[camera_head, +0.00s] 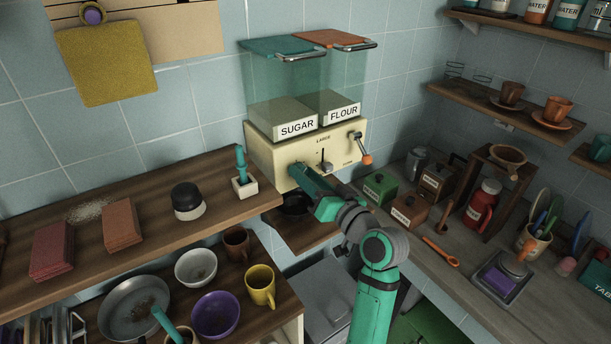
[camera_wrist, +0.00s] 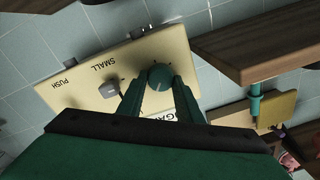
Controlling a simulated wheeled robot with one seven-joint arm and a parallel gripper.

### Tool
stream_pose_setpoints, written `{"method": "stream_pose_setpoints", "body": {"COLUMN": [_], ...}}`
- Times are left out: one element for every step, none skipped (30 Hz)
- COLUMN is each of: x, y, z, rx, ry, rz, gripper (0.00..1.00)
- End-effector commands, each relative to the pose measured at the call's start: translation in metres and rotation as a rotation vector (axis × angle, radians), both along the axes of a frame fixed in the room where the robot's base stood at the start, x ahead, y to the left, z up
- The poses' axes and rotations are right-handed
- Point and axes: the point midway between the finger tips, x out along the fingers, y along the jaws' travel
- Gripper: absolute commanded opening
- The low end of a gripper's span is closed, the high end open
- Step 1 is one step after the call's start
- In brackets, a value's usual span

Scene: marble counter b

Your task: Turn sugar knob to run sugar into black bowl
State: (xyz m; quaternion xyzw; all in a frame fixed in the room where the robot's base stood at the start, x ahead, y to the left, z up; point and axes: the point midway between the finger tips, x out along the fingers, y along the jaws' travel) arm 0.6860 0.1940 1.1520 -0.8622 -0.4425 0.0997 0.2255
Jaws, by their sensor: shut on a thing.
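The dispenser (camera_head: 265,150) is a cream box with two clear bins on top, labelled SUGAR (camera_head: 297,129) and FLOUR (camera_head: 344,112). In the wrist view its face (camera_wrist: 85,75) appears upside down, with the round teal sugar knob (camera_wrist: 160,75) between my fingers. My gripper (camera_wrist: 158,88) is shut on that knob. In the head view my gripper (camera_head: 298,172) reaches the left of the dispenser's face and hides the knob. The black bowl (camera_head: 294,205) sits below the dispenser, partly hidden by my arm. Its contents cannot be made out.
A grey size lever (camera_head: 326,167) and an orange-tipped crank (camera_head: 365,158) stick out right of my gripper. A wooden shelf edge (camera_head: 225,208) with a teal-handled tool in a holder (camera_head: 244,185) is close on the left. Small boxes (camera_head: 408,210) stand right of my arm.

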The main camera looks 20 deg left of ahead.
Motion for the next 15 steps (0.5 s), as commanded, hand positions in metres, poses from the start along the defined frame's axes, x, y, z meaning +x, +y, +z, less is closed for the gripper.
{"method": "stream_pose_setpoints", "body": {"x": [0.0009, 0.0010, 0.0009, 0.0009, 0.0008, 0.0008, 0.0008, 0.0008, 0.0008, 0.0006, 0.0006, 0.0004, 0.0004, 0.0005, 0.0005], "y": [-0.0001, -0.0001, 0.0002, 0.0006, 0.0008, 0.0008, 0.0008, 0.0007, 0.0007, 0.0009, 0.0012, 0.0016, 0.0015, 0.0013, 0.0011], "z": [0.0002, 0.0000, -0.0001, -0.0003, -0.0004, -0.0005, -0.0006, -0.0007, -0.0008, -0.0009, -0.0011, -0.0012, -0.0013, -0.0013, -0.0014], "rx": [0.027, 0.045, 0.068, 0.085, 0.102, 0.126, 0.144, 0.161, 0.185, 0.201, 0.219, 0.241, 0.259, 0.277, 0.300], "ry": [0.032, 0.055, 0.085, 0.107, 0.130, 0.159, 0.182, 0.205, 0.234, 0.257, 0.280, 0.309, 0.332, 0.355, 0.384], "rz": [-0.002, -0.002, -0.002, 0.000, 0.000, 0.000, -0.001, 0.000, 0.000, 0.001, 0.001, 0.001, 0.002, 0.001, 0.001], "gripper": [0.10, 0.10, 0.10, 0.10, 0.10, 0.10, 0.10, 0.10, 0.10, 0.10, 0.10, 0.10, 0.10, 0.10, 0.10]}}
